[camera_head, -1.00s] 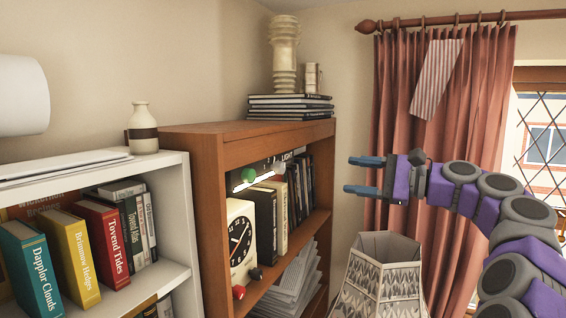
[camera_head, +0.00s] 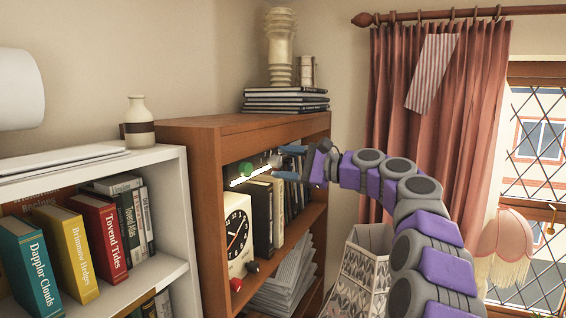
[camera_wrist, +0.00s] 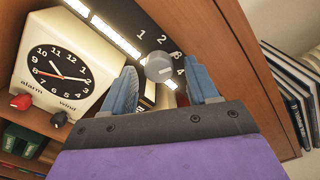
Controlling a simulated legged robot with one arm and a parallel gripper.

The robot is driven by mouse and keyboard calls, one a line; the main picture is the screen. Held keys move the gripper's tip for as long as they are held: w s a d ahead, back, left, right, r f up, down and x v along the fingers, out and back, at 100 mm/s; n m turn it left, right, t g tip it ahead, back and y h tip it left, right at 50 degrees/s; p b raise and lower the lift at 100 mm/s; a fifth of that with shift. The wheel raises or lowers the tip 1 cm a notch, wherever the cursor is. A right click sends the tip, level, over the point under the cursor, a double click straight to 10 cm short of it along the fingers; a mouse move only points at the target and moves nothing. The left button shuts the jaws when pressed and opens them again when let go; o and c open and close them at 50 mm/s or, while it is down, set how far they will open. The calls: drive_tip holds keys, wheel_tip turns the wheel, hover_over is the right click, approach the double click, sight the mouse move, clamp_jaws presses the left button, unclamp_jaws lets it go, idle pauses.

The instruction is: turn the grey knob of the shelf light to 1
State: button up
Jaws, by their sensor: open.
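The grey knob (camera_wrist: 158,66) sits on the dark panel of the shelf light, with the numbers 1, 2, 3 and 4 printed in an arc beside it in the wrist view. A pale mark shows on its face, too small to read surely against the numbers. In the head view the knob (camera_head: 275,161) is small, under the brown bookcase's top. The light strip (camera_head: 250,175) glows. My gripper (camera_head: 280,162) is open at the bookcase front. In the wrist view its blue fingers (camera_wrist: 161,72) stand on either side of the knob, and I see no clear contact.
A cream alarm clock (camera_head: 236,236) and upright books (camera_head: 262,215) stand below. The brown bookcase (camera_head: 208,190) has a side wall close by. A patterned lampshade (camera_head: 366,262) stands under my arm.

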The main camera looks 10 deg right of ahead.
drive_tip(key=shift+w+a, duration=0.2)
drive_tip(key=shift+a, duration=0.4)
drive_tip(key=shift+d, duration=0.15)
drive_tip(key=c, duration=1)
